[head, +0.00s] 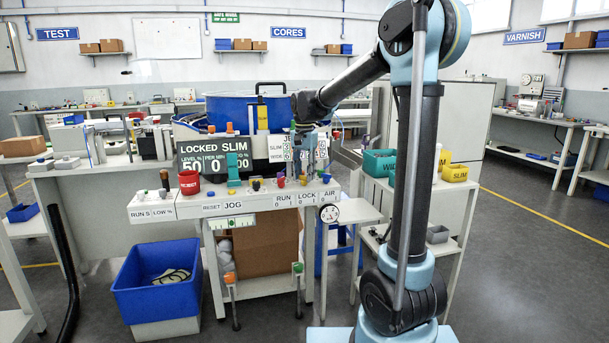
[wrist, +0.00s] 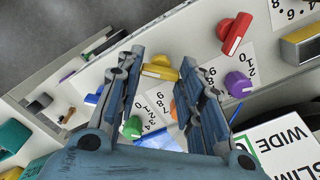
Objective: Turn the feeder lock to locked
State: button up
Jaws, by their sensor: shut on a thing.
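My gripper (wrist: 160,66) points down among the controls, its fingers closed on both sides of a yellow handle (wrist: 160,68) at the fingertips. In the head view my gripper (head: 303,138) is above the back right of the control bench, and the handle is hidden there. I cannot tell from a label whether this handle is the feeder lock. The dark display (head: 213,152) reads LOCKED SLIM, with 50, 0 and 0 below. A LOCK label (head: 307,196) is on the front panel, beside RUN and AIR.
Close around the fingers are a green knob (wrist: 131,127), an orange knob (wrist: 173,110), a purple knob (wrist: 238,84) and a red handle (wrist: 235,32). A red REJECT cup (head: 189,183) and a teal lever (head: 233,168) stand on the bench. The blue drum (head: 225,108) is behind.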

jog(key=shift+w+m, duration=0.1)
jog(key=shift+m, duration=0.2)
dwell(0.4)
jog(key=o, duration=1.1)
jog(key=shift+c, duration=0.2)
jog(key=shift+r, duration=0.15)
notch_tip(320, 180, up, 12)
jog(key=shift+f, duration=0.2)
